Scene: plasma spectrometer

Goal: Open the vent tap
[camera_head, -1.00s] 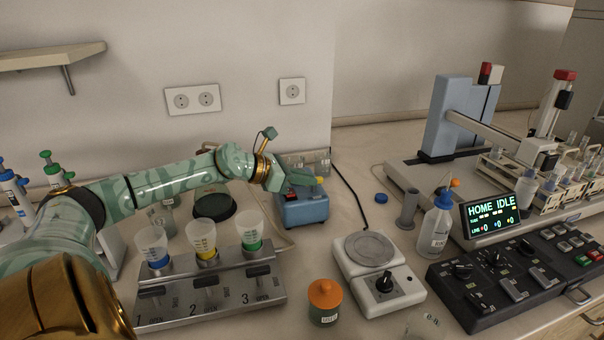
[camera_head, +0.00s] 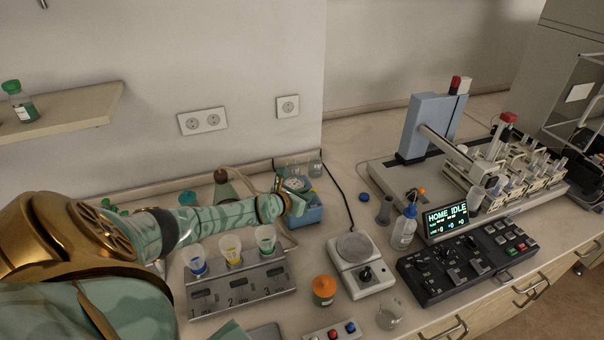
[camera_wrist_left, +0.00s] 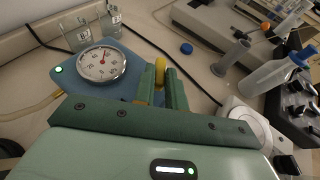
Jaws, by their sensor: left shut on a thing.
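The blue pump box (camera_head: 309,216) stands at the back of the bench by the wall, with a round white dial gauge (camera_head: 296,184) on top. In the left wrist view the gauge (camera_wrist_left: 101,63) faces up, left of the fingers. The yellow vent tap (camera_wrist_left: 160,67) shows between and just beyond the fingertips. My left gripper (camera_wrist_left: 161,84) is shut on it, one green finger on each side. In the head view my left gripper (camera_head: 296,203) is over the box and hides the tap. My right gripper is not in view.
A rack with three funnels (camera_head: 240,291) stands below my left arm. An orange-capped jar (camera_head: 324,291), a hotplate (camera_head: 362,272) and a wash bottle (camera_head: 404,230) stand to the right. Small glass bottles (camera_wrist_left: 114,20) are behind the box. A blue cap (camera_head: 364,197) lies on open bench.

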